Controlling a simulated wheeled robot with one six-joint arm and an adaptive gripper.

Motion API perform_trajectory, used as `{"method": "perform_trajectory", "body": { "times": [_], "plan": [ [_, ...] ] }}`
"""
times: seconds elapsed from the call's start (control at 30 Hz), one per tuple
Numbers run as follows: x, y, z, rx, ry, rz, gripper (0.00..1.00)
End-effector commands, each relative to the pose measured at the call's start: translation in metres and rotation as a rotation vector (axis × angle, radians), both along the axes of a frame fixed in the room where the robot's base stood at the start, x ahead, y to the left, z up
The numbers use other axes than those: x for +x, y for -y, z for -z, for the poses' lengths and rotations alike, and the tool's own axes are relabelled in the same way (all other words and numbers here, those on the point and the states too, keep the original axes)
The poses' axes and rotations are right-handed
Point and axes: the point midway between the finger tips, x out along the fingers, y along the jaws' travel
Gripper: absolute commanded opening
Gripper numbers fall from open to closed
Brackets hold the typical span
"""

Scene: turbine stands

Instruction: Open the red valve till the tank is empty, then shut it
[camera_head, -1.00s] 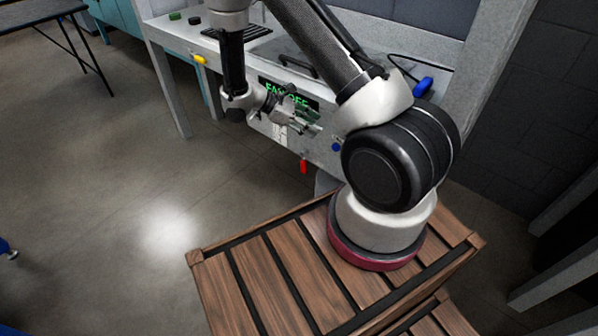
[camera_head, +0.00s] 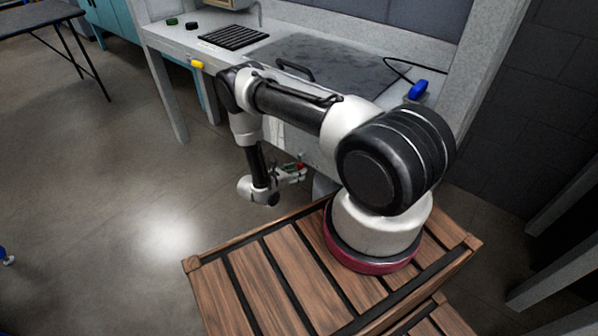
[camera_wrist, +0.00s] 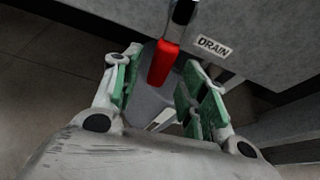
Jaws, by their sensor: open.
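The red valve handle (camera_wrist: 162,64) hangs down below the front panel in the wrist view, beside a label reading DRAIN (camera_wrist: 214,46). My gripper (camera_wrist: 158,85) is open, with a green-padded finger on each side of the handle and a gap to both. In the head view my gripper (camera_head: 292,173) is low in front of the stand, and a bit of the red handle (camera_head: 301,161) shows at its fingertips. A grey rounded vessel, perhaps a bucket (camera_wrist: 150,105), lies below the handle. The tank's water level is not visible.
The grey stand (camera_head: 165,35) has a yellow handle (camera_head: 196,64) at its left and a blue handle (camera_head: 418,89) at its right. A slatted wooden platform (camera_head: 250,285) lies under my arm.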

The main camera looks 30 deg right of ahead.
Motion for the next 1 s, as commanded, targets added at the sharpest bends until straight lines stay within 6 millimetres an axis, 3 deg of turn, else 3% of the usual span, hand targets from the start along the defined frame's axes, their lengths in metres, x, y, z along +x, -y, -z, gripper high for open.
{"method": "perform_trajectory", "body": {
  "times": [0.2,0.47,0.5,0.73,1.0],
  "plan": [
    [0.006,0.021,0.009,0.0,0.0,0.002,0.43],
    [0.007,0.022,0.009,0.0,0.001,0.0,0.43],
    [0.007,0.022,0.009,0.0,0.001,0.0,0.41],
    [0.007,0.022,0.009,0.0,0.001,0.0,0.0],
    [0.007,0.022,0.009,-0.002,-0.005,0.001,0.0]
  ]
}}
